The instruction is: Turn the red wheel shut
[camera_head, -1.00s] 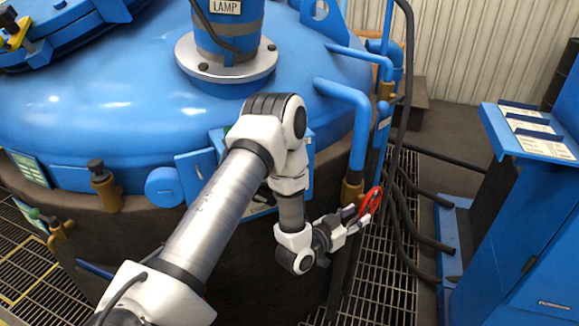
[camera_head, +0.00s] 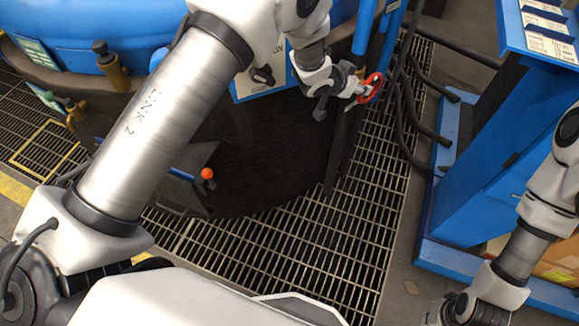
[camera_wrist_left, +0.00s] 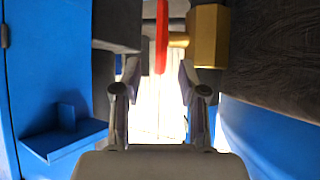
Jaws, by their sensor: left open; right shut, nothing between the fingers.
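The red wheel (camera_head: 371,88) is at the right side of the dark furnace wall in the head view. My left gripper (camera_head: 352,90) is right beside it, with the fingers pointing at the wheel. In the left wrist view the wheel (camera_wrist_left: 162,38) shows edge-on as an upright red bar, with a brass valve body (camera_wrist_left: 208,36) to its right. The open fingers (camera_wrist_left: 158,78) stand on either side of the bar's line; I cannot tell whether they reach around the rim. My right gripper (camera_head: 442,312) is low at the bottom right, partly cut off, away from the wheel.
Dark hoses (camera_head: 408,110) hang just right of the wheel. A blue cabinet (camera_head: 480,165) stands further right, with a cardboard box (camera_head: 558,262) below. A lever with an orange knob (camera_head: 207,173) juts out at the furnace's front. Grating floor (camera_head: 290,255) lies open below.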

